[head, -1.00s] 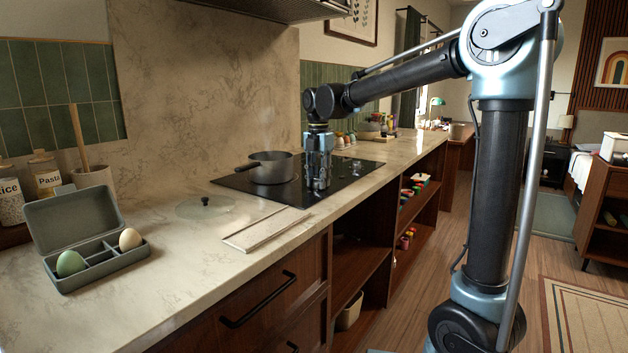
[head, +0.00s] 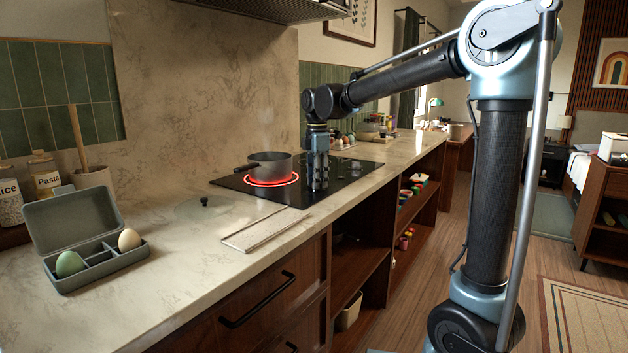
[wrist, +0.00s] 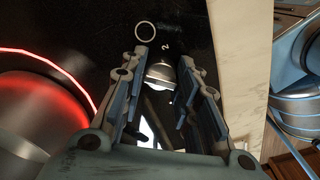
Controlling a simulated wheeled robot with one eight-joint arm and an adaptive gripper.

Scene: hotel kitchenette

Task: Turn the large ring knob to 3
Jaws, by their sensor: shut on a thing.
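My gripper (head: 318,186) points straight down at the front of the black cooktop (head: 352,176), right of the pot (head: 275,163). In the wrist view my gripper (wrist: 164,62) has its fingers on either side of a silver knob (wrist: 160,74) and is shut on it. A pale digit that looks like a 2 (wrist: 165,47) shows just beyond the knob, with a pale ring mark (wrist: 145,30) nearby. The heating ring (head: 292,181) under the pot glows red; it also shows in the wrist view (wrist: 62,72). The fingers hide part of the knob and its surroundings.
The pot's handle (head: 247,167) points left. A glass lid (head: 205,207) and a pale board (head: 262,231) lie on the counter nearer me. An open box with two eggs (head: 95,262) stands at the left. Jars and bottles stand beyond the cooktop.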

